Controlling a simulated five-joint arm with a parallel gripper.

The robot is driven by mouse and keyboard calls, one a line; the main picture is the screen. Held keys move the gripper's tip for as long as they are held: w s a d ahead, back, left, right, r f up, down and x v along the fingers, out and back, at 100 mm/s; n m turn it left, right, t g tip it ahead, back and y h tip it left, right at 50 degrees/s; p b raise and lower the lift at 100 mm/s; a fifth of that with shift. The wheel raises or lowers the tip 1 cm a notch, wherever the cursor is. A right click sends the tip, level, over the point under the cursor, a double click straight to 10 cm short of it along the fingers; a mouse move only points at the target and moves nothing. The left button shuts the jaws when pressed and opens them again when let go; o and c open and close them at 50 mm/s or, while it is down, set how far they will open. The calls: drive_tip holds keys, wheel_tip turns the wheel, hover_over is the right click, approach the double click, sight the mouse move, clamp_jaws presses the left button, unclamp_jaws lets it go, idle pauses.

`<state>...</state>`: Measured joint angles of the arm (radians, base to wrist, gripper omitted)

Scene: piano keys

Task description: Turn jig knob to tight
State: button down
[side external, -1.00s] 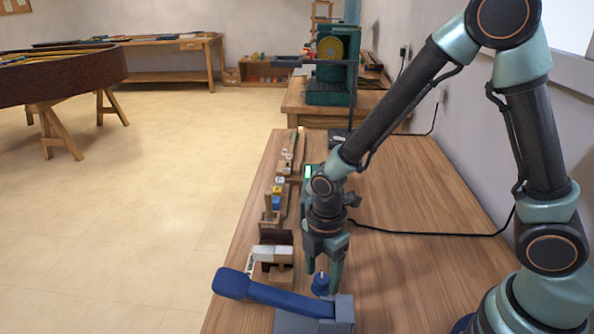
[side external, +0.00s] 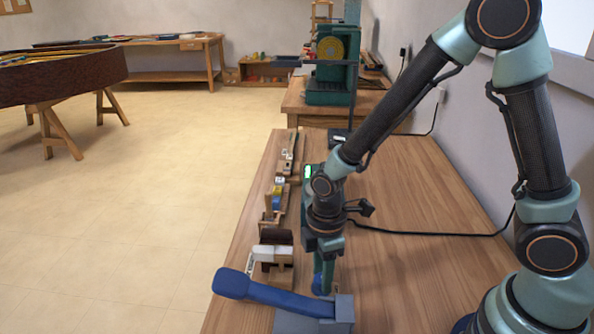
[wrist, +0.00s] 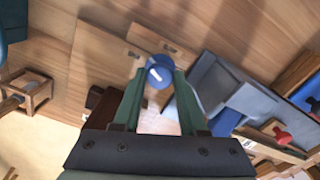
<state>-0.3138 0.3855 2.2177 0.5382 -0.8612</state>
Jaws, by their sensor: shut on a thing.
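The jig knob is a round blue knob with a white mark on its top. In the wrist view the knob (wrist: 160,72) sits between the tips of my gripper (wrist: 159,76), which is shut on it from both sides. In the side view my gripper (side external: 323,277) points down at the knob (side external: 318,284), which is partly hidden by the fingers. The white mark shows near the knob's left part in the wrist view. The tight label or scale cannot be made out.
A blue lever (side external: 275,296) on a grey base (side external: 343,312) stands close in front of the knob. Piano key parts (side external: 272,254) and small blocks line the bench's left edge.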

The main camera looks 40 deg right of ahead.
drive_tip(key=m, duration=1.3)
drive_tip(key=shift+m, duration=0.3)
idle(0.4)
drive_tip(key=shift+c, duration=2.2)
unclamp_jaws()
wheel_tip(320, 180, up, 12)
drive_tip(key=shift+r, duration=0.1)
